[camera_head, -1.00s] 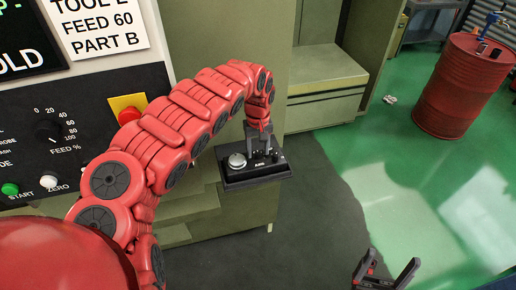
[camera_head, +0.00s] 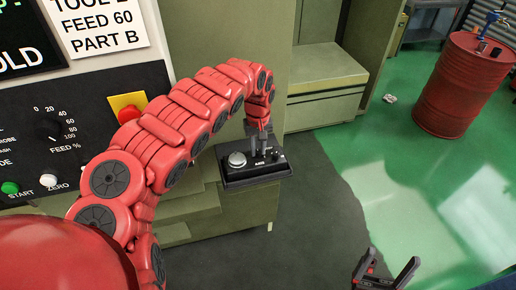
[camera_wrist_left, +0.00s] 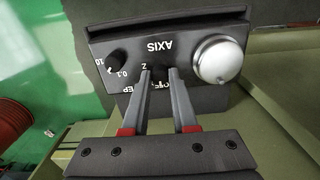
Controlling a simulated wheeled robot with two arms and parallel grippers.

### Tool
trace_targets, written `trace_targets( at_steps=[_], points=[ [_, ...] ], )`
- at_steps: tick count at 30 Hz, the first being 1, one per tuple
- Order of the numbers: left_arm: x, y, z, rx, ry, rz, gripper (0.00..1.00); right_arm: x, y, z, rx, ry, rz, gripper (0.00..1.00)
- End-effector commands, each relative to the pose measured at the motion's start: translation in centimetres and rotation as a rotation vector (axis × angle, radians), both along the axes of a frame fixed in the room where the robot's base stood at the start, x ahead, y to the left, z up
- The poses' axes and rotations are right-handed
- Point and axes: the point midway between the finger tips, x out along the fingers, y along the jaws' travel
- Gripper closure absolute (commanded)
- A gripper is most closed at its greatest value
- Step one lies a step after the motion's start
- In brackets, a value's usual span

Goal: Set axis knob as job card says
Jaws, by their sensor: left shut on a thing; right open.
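A black control box (camera_head: 232,184) with a big silver dial (camera_head: 237,160) sits beside the green machine body. In the left wrist view its face (camera_wrist_left: 100,38) carries the word AXIS, a small black knob (camera_wrist_left: 117,61) with 0.1 and 10 marks, and the silver dial (camera_wrist_left: 217,60). My left gripper (camera_wrist_left: 160,76) is shut on the axis knob below that word. The fingers hide most of this knob, and I cannot read its pointer. My right gripper (camera_head: 391,262) is open and empty, lower right.
The machine panel (camera_head: 90,110) has a feed knob (camera_head: 48,130), buttons and a red stop button (camera_head: 129,114) on yellow. A red drum (camera_head: 450,95) stands at the far right. The green floor in front is mostly clear.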

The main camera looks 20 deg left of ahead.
Motion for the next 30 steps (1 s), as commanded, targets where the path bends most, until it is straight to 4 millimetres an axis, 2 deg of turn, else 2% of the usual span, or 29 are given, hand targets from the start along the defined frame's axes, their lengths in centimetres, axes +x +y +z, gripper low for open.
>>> trace_targets(
  at_steps=[8, 17, 23, 30],
  points=[
    [0.1, 0.1, -0.1, 0.001, -0.003, -0.158, 1.0, 0.0, 0.0, -0.7, 0.0, 0.0, 0.0, 0.17],
    [0.2, 0.1, -0.3, 0.0, -0.005, -0.436, 1.0, 0.0, 0.0, -2.5, 0.0, 0.0, 0.0, 0.17],
    [0.1, 0.0, -0.5, 0.001, -0.005, -0.627, 1.0, 0.0, 0.0, -4.6, 0.0, 0.0, 0.0, 0.17],
    [0.1, 0.0, -0.8, 0.0, -0.006, -0.855, 1.0, 0.0, 0.0, -8.2, 0.0, 0.0, 0.0, 0.17]
  ],
)
